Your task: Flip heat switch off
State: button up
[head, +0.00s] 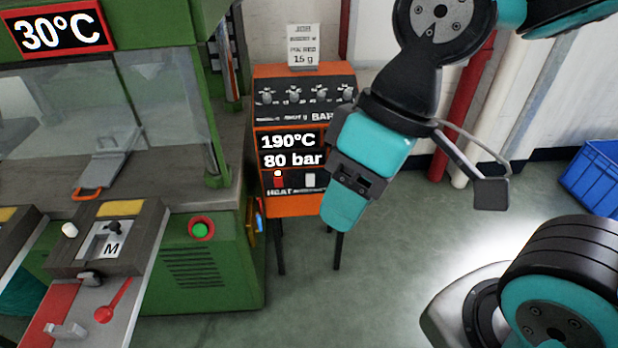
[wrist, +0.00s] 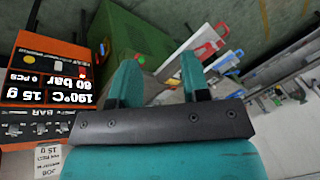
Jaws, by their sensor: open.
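The orange machine (head: 262,90) stands at centre in the head view. Its lower panel has a red heat switch (head: 279,182) above the HEAT label, with a small light at its top. The display above reads 190°C and 80 bar. My gripper (head: 344,208) hangs just right of the panel, pointing down, and holds nothing. In the wrist view my gripper (wrist: 158,78) shows two teal fingers spread apart.
A white switch (head: 310,180) sits right of the heat switch. A green press (head: 200,275) stands close on the left, with a green button (head: 200,229). A blue crate (head: 592,178) lies at the far right. The floor (head: 340,300) in front is clear.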

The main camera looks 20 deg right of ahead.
aim_at(278, 180)
jog(key=u, duration=0.7)
jog(key=k, duration=0.95)
jog(key=u, duration=1.05)
jog(key=k, duration=0.45)
jog(key=u, duration=0.25)
jog(key=i, duration=1.5)
jog(key=z, duration=1.4)
jog(key=i, duration=0.6)
jog(key=z, duration=0.7)
